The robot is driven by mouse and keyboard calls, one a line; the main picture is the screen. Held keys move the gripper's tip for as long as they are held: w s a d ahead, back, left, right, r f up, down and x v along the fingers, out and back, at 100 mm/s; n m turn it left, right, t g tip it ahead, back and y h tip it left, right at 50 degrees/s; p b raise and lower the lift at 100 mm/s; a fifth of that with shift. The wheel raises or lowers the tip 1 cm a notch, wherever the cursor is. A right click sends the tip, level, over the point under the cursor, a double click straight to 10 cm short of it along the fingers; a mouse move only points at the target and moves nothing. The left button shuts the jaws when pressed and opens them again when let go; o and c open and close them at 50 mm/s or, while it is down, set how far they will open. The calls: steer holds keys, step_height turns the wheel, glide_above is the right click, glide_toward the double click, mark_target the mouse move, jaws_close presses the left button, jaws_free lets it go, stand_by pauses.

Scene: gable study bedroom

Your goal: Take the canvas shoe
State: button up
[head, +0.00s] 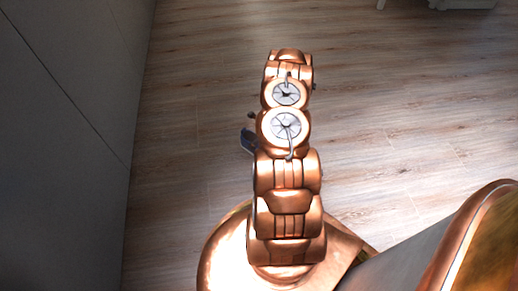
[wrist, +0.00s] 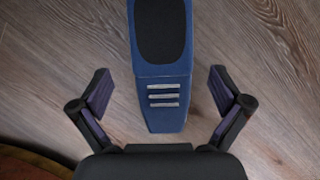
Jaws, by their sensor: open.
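The canvas shoe (wrist: 162,108) is blue with a dark oval opening and several pale lace bars. In the wrist view it lies on the wood floor, running from the top edge down to a narrower end near the palm. My gripper (wrist: 160,76) is open, with one finger on each side of the shoe and a visible gap on both sides. Neither finger appears to touch it. In the head view my arm hides most of this spot; only a small dark bluish piece shows left of the arm, and I cannot tell what it is.
The wood floor (head: 400,100) is clear to the right of my arm. A grey panel or wall (head: 65,150) stands along the left. A pale furniture foot (head: 462,4) shows at the top right. A curved reddish-brown shape (wrist: 30,163) is at the wrist view's lower left.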

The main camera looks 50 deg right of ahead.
mark_target(247, 137)
steer(key=shift+w+d+f, duration=0.15)
steer(key=shift+w+f, duration=0.15)
steer(key=shift+f, duration=0.25)
steer(key=shift+b+x, duration=0.55)
steer(key=shift+x, duration=0.5)
steer(key=shift+c, duration=0.3)
steer(key=c, duration=1.3)
steer(key=shift+o, duration=0.2)
steer(key=shift+w+r, duration=0.1)
